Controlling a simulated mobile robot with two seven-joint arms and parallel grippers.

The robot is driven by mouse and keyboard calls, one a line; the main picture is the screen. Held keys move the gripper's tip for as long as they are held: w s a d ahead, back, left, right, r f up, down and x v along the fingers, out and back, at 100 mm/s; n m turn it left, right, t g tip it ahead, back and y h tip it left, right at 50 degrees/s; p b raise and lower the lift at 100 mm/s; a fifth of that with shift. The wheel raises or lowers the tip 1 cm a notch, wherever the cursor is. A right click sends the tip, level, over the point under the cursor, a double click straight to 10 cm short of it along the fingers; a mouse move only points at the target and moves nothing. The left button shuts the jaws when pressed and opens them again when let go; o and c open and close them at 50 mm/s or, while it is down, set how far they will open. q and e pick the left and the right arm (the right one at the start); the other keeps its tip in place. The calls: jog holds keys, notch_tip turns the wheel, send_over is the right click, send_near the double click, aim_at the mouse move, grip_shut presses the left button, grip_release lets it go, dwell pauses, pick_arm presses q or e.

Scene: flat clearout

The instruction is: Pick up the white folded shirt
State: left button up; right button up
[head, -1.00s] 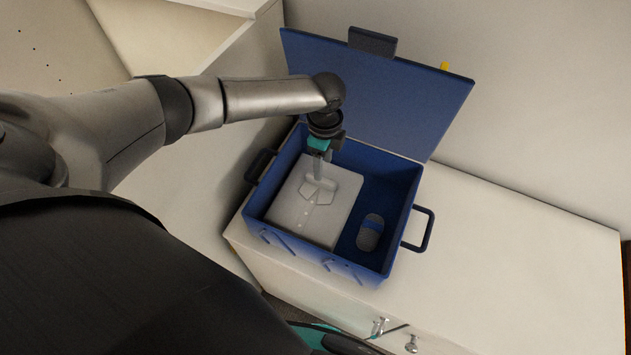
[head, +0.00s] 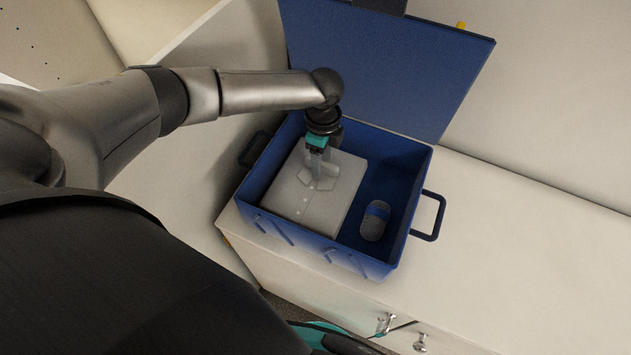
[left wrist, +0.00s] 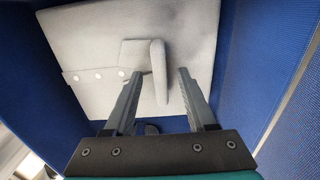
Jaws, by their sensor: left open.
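The white folded shirt (head: 330,205) lies flat in the left part of an open blue box (head: 262,212). Its collar and buttons show, and it also shows in the left wrist view (left wrist: 95,45). My left gripper (head: 318,178) points down over the shirt near its collar. In the left wrist view the two fingers (left wrist: 158,88) are apart with the raised collar piece (left wrist: 159,72) beyond and between their tips. I cannot tell whether the fingers touch the shirt. My right gripper is not in view.
A grey brush-like item with a blue band (head: 375,222) lies in the box's right part. The raised lid (head: 390,70) stands behind. A side handle (head: 430,215) sticks out at the right. The white cabinet top (head: 520,240) is clear to the right.

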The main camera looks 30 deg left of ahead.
pick_arm(q)
grip_shut()
dwell(0.5)
dwell(1.0)
